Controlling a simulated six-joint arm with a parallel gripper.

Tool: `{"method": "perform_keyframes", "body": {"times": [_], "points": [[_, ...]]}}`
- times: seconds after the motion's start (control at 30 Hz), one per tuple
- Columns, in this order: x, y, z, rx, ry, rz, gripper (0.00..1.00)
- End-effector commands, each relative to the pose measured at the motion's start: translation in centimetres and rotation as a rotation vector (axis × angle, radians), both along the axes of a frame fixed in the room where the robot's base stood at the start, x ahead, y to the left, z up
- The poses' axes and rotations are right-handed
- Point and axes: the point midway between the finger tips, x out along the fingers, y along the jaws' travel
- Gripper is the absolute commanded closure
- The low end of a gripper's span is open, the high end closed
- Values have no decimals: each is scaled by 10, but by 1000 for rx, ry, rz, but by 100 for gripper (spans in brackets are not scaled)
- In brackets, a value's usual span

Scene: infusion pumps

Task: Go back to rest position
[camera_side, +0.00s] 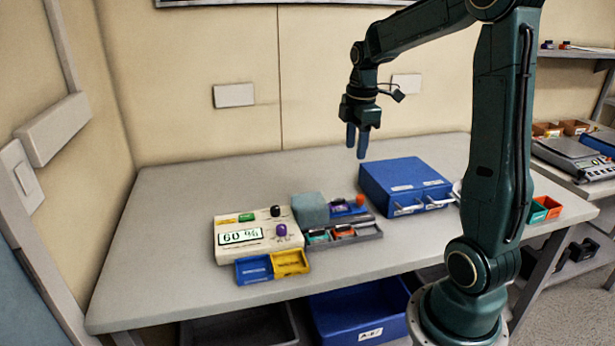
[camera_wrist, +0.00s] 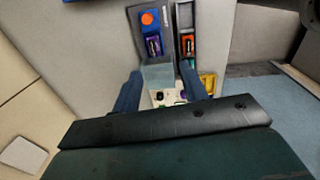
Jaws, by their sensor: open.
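My gripper (camera_side: 357,142) points down in the air above the back of the table, left of the blue case (camera_side: 405,180). In the wrist view, its two blue fingers (camera_wrist: 160,93) stand apart with nothing held between them. The pump box (camera_side: 258,235) is cream, with a display reading 60 %, a black knob (camera_side: 275,211) and a purple knob (camera_side: 281,230). It sits on the grey table (camera_side: 180,200), below and to the left of my gripper. In the wrist view, the fingers and a grey-green block (camera_wrist: 158,76) partly hide the pump box (camera_wrist: 165,97).
Right of the pump stand the grey-green block (camera_side: 310,208), a blue holder with an orange knob (camera_side: 360,200) and a grey tray (camera_side: 368,233) of small parts. Blue (camera_side: 254,268) and yellow (camera_side: 291,262) bins sit in front. The table's left side is clear.

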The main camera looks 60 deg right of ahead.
Motion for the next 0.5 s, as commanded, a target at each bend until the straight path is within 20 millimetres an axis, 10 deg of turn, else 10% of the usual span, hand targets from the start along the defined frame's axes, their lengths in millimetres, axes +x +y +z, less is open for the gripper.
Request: {"method": "perform_keyframes", "body": {"times": [0.5], "points": [[-33,129,48,5,-209,-350,57]]}}
